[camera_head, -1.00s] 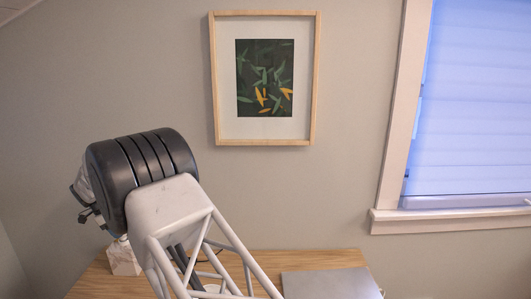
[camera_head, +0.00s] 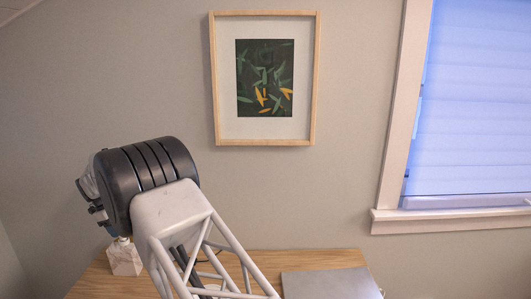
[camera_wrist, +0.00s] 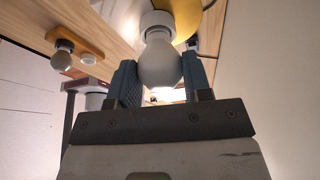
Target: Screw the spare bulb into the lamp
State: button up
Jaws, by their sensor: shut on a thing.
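My gripper (camera_wrist: 159,75) is shut on a pale, rounded bulb (camera_wrist: 160,62), with one blue finger on each side of it. The bulb's narrow end meets a white cylindrical socket (camera_wrist: 157,20) in the wrist view. I cannot tell whether its thread is engaged. A yellow curved surface (camera_wrist: 183,6), perhaps part of the lamp, lies behind the socket. In the head view my gripper (camera_head: 92,203) is mostly hidden behind my dark wrist, and the held bulb cannot be made out clearly.
A wooden holder (camera_wrist: 82,43) carries a second bulb (camera_wrist: 61,58) and a white round piece (camera_wrist: 88,57). A framed picture (camera_head: 216,90) hangs behind.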

jog(key=shift+w+m+g, duration=0.1)
jog(key=shift+m+g, duration=0.5)
jog(key=shift+m, duration=1.2)
jog(key=o, duration=1)
jog(key=shift+n, duration=0.3)
jog(key=n+t, duration=0.1)
jog(key=n, duration=0.3)
jog(key=shift+t, duration=0.3)
jog(key=n, duration=0.2)
jog(key=n+t, duration=0.1)
jog(key=shift+s+n, duration=0.25)
jog(key=shift+n, duration=0.05)
jog(key=n, duration=0.2)
jog(key=n+t, duration=0.1)
jog(key=n, duration=0.1)
jog(key=shift+s+d+t+y, duration=0.15)
jog(key=shift+t+y, duration=0.15)
jog(key=shift+y, duration=0.1)
jog(key=n+y, duration=0.1)
jog(key=n, duration=0.3)
jog(key=shift+t, duration=0.4)
